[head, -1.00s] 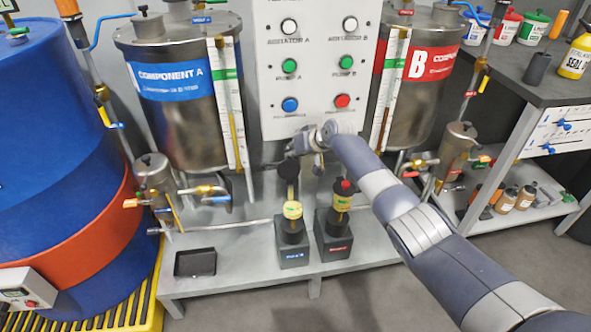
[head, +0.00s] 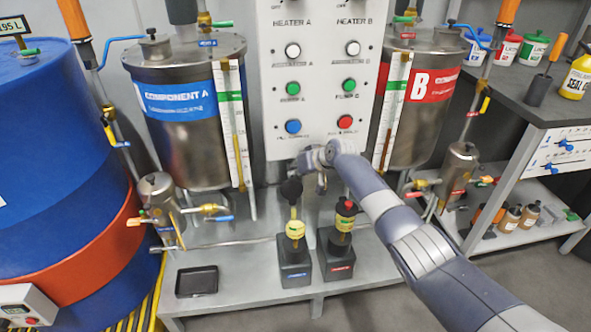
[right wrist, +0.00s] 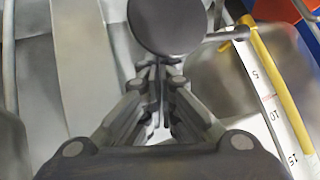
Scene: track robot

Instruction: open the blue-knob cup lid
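In the head view the left small pump block (head: 296,268) carries a narrow cup with a yellow tag (head: 295,229). A dark round disc (head: 290,188), seemingly its lid, stands tilted up above it; no blue knob shows. The disc also shows in the right wrist view (right wrist: 168,25), just beyond my fingertips. My right gripper (head: 296,175) is at the disc from behind and above. In the right wrist view its fingers (right wrist: 157,72) are drawn together; whether they pinch anything is hidden. The neighbouring cup's lid has a red knob (head: 347,205) and is down. My left gripper is out of view.
The control panel (head: 316,100) hangs just behind my right wrist, between tank A (head: 190,140) and tank B (head: 420,120). A black tray (head: 197,281) lies at the left of the grey bench (head: 235,265). A blue drum (head: 60,180) stands far left.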

